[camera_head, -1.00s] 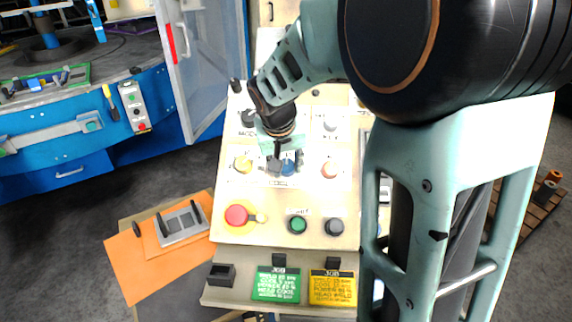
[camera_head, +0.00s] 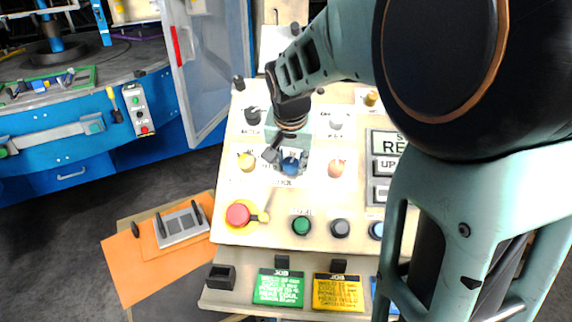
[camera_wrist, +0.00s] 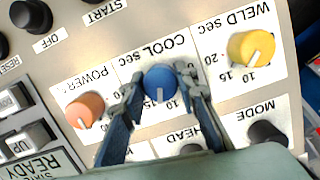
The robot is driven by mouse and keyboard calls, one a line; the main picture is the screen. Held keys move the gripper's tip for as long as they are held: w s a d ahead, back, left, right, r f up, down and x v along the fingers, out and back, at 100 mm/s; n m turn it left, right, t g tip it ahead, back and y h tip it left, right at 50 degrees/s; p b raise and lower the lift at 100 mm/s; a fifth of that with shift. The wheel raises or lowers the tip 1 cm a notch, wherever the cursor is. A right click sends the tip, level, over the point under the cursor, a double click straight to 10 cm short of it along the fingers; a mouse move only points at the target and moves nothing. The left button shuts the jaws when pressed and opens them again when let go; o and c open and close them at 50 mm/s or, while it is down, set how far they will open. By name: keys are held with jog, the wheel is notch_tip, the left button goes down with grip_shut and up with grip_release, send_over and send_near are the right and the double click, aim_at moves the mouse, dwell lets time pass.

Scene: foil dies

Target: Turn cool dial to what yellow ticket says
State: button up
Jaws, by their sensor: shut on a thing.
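The blue cool dial (camera_wrist: 160,83) is in the middle of the wrist view under "COOL sec". Its white pointer line points down in the picture, near the 10 side; the exact mark is partly hidden by the fingers. My gripper (camera_wrist: 157,98) is shut on this dial, one finger at each side. In the head view my gripper (camera_head: 281,154) reaches down to the panel, and the blue dial (camera_head: 290,165) shows beside a finger. The yellow ticket (camera_head: 338,292) stands at the panel's front ledge; its small text is too blurred to read surely.
The yellow weld dial (camera_wrist: 250,48) and the orange power dial (camera_wrist: 84,112) flank the cool dial closely. A green ticket (camera_head: 279,287) stands left of the yellow one. A red button (camera_head: 238,213) and a green button (camera_head: 301,225) sit on the lower panel.

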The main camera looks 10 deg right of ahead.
aim_at(290, 163)
jog(key=shift+m+y+b, duration=0.3)
jog(key=shift+m+b, duration=1.05)
jog(key=shift+m, duration=0.65)
jog(key=shift+c, duration=0.2)
jog(key=shift+t, duration=0.3)
jog(key=o, duration=1.2)
jog(key=shift+c, duration=0.2)
notch_tip(290, 163, up, 10)
jog(key=shift+r, duration=0.1)
